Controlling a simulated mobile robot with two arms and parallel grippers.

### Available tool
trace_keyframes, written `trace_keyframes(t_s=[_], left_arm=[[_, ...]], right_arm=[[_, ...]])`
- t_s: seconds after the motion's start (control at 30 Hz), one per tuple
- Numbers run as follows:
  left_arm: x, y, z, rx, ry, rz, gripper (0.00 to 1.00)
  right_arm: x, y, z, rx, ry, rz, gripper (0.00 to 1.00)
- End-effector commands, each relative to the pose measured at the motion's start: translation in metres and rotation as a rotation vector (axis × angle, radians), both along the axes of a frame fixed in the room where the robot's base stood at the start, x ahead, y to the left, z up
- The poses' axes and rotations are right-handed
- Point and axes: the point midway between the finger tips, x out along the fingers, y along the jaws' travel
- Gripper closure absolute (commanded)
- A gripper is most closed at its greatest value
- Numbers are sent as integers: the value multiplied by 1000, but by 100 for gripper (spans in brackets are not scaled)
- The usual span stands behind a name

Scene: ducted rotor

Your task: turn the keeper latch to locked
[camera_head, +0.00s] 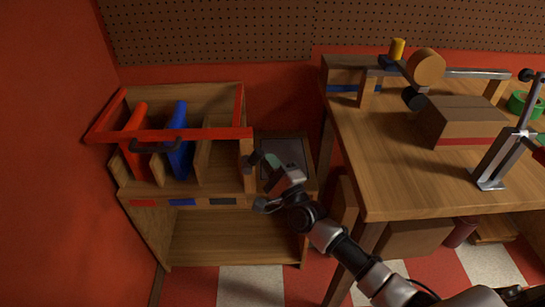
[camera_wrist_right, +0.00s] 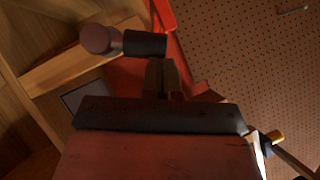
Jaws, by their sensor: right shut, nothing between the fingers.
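A wooden rack (camera_head: 225,202) stands at the left with a red bar frame (camera_head: 205,133) across its front. A short post (camera_head: 248,172) stands under the bar's right end. In the right wrist view, what looks like the keeper latch is a round pinkish-grey knob (camera_wrist_right: 97,39) with a dark cylindrical grip (camera_wrist_right: 146,43) pointing right. In the head view it is too small and partly hidden to tell its angle. My right gripper (camera_head: 268,161) is just right of the post. Its fingers (camera_wrist_right: 162,78) are together and empty, close below the dark grip; contact cannot be told. My left gripper is not in view.
A red board (camera_head: 134,135) and a blue board (camera_head: 179,140) stand in the rack's slots. A dark panel (camera_head: 285,155) lies right of the post. A workbench (camera_head: 390,180) at the right carries a box (camera_head: 465,118) and a metal stand (camera_head: 495,160). A pegboard wall (camera_head: 220,30) is behind.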

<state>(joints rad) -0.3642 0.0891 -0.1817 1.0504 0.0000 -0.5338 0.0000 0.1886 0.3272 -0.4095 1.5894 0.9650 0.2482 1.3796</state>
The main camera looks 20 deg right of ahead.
Motion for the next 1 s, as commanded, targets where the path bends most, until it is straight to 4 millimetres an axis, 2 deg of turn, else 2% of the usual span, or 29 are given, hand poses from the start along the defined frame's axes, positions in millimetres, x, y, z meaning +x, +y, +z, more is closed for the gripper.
trace_keyframes(t_s=[0.03,0.1,0.33,0.9,1.0], left_arm=[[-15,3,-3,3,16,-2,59],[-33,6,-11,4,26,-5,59],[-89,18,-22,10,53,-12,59],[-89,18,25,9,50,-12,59],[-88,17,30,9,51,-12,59]], right_arm=[[1,1,7,-20,7,-1,100],[1,2,8,-47,15,-1,100],[2,6,12,-128,38,-1,100],[6,21,25,-383,113,0,100],[7,23,26,-382,110,0,100]])
